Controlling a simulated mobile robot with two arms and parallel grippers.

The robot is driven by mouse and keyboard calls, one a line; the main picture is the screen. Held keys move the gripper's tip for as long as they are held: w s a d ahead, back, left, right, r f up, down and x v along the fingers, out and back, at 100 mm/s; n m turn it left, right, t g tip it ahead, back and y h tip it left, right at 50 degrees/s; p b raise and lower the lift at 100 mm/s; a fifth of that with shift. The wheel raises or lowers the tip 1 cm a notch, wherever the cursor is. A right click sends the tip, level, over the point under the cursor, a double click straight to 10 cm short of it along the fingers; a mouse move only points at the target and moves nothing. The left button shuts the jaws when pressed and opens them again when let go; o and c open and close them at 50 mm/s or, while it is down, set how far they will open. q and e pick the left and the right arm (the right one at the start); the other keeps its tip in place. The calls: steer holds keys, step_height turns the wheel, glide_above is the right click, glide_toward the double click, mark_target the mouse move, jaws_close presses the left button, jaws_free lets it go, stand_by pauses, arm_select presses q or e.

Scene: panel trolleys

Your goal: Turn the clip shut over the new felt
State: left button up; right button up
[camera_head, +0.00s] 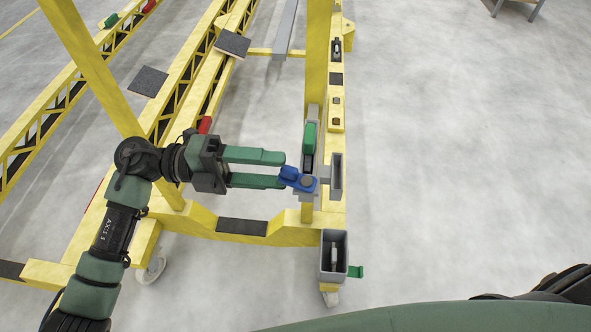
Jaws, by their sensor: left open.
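The blue clip (305,184) sits low on the yellow upright of the trolley, beside a round grey-brown knob. My left gripper (284,169) comes in from the left with its two green fingers apart. Its fingertips are at the clip's left end, and the lower one appears to meet or overlap it. I cannot tell whether they touch. I cannot tell which felt is new, or see any under the clip. My right gripper is not in view.
A green handle (309,137) stands on the upright just behind the clip. A grey open holder (336,175) is close on its right, and a grey box (333,255) is at the trolley's front corner.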

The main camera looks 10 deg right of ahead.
arm_select(q)
jaws_close()
